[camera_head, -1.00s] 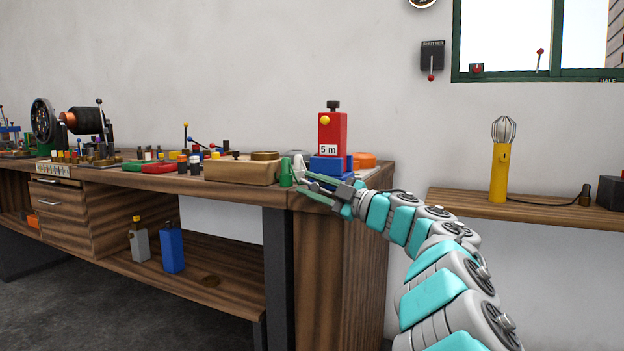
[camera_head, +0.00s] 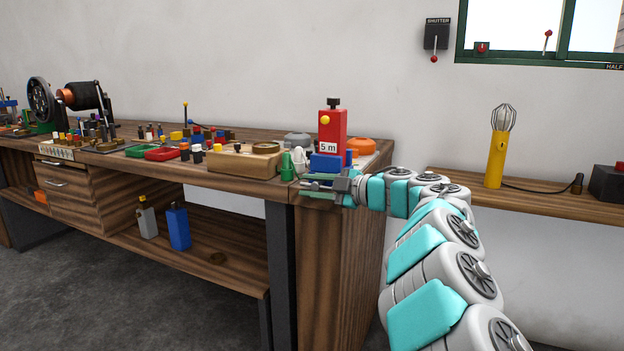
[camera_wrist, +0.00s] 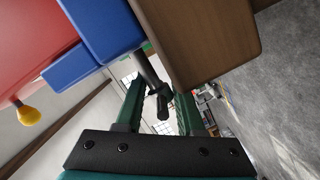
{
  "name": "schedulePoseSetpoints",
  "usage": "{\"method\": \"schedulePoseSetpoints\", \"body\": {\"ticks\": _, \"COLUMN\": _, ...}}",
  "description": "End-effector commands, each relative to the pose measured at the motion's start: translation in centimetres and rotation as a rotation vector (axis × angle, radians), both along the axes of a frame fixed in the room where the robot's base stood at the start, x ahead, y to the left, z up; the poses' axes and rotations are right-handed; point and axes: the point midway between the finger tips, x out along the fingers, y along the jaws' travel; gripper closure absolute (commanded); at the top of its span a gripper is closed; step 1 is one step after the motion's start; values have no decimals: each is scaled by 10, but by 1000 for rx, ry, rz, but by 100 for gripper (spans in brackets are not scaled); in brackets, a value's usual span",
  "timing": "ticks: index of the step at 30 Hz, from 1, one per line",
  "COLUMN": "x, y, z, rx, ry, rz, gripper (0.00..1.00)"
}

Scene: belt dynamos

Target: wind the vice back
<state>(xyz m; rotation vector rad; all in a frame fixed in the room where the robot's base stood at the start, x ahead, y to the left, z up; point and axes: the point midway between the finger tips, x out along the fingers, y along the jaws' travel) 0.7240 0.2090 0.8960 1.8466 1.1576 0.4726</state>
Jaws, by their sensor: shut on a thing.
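The vice (camera_head: 328,162) is blue and sits at the right front corner of the workbench. A red block (camera_head: 331,130) marked "5 m", with a yellow knob and a black top knob, stands upright at it. In the wrist view the blue vice body (camera_wrist: 103,28) is at the top left, and a dark vice handle (camera_wrist: 151,75) juts out beside the bench corner. My gripper (camera_head: 306,187) is at the bench's front edge, just below the vice. In the wrist view its green fingers (camera_wrist: 157,100) are shut on the dark handle; the exact contact is partly hidden.
The workbench (camera_head: 235,184) carries a wooden block (camera_head: 240,165), a green bottle-like piece (camera_head: 287,167) and an orange round piece (camera_head: 360,146) close by. A shelf (camera_head: 540,204) with a yellow whisk-topped device (camera_head: 496,160) is at the right. The floor in front is clear.

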Motion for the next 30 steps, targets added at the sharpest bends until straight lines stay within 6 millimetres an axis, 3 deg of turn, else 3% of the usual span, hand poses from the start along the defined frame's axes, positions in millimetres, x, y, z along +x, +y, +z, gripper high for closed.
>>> {"method": "schedulePoseSetpoints", "body": {"ticks": 5, "x": 0, "y": 1, "z": -5, "rx": -5, "ry": 6, "rz": 4, "gripper": 100}}
{"method": "schedulePoseSetpoints", "body": {"ticks": 6, "x": -1, "y": 1, "z": -5, "rx": -5, "ry": 6, "rz": 4, "gripper": 62}}
{"method": "schedulePoseSetpoints", "body": {"ticks": 12, "x": 0, "y": 1, "z": -4, "rx": -2, "ry": 4, "rz": 2, "gripper": 40}}
{"method": "schedulePoseSetpoints", "body": {"ticks": 23, "x": -2, "y": -4, "z": -1, "rx": -1, "ry": 2, "rz": 0, "gripper": 40}}
{"method": "schedulePoseSetpoints", "body": {"ticks": 30, "x": -16, "y": -28, "z": 3, "rx": -1, "ry": -1, "rz": -2, "gripper": 40}}
